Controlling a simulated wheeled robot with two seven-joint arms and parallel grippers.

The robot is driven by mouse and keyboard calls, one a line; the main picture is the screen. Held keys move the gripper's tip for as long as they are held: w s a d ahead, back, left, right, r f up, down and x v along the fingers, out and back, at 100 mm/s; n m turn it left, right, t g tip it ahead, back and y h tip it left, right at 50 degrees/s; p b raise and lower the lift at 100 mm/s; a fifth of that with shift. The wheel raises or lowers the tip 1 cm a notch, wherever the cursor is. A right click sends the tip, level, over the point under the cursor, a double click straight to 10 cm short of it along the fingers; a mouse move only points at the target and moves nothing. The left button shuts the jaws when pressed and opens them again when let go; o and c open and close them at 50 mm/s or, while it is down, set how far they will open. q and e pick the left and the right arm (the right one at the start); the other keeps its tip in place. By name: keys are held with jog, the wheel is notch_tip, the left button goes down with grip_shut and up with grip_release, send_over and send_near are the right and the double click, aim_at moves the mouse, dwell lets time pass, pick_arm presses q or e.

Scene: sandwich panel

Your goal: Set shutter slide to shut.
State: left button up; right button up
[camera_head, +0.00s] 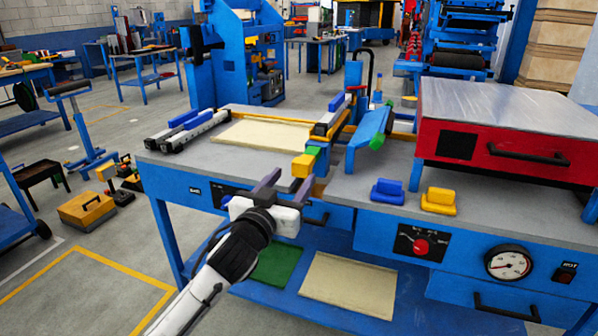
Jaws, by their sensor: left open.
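My left gripper (286,182) is open, its two dark fingers pointing away over the front edge of the bench. Just beyond its right fingertip is a yellow block (302,166) with a green part (313,151) behind it, at the front end of a rail assembly. This may be the shutter slide's handle, but no label shows. I cannot tell whether the fingertip touches the yellow block. The block is not between the fingers as far as I can see. My right gripper is not in view.
A cream panel (262,134) lies on the bench (225,164) between side rails. A tilted blue piece (368,128) stands right of the rails. Blue (387,191) and yellow (440,200) blocks sit farther right, before a red unit (500,147).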

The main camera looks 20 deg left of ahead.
aim_at(300, 170)
pick_arm(q)
jog(key=w, duration=0.5)
jog(key=shift+d, duration=0.1)
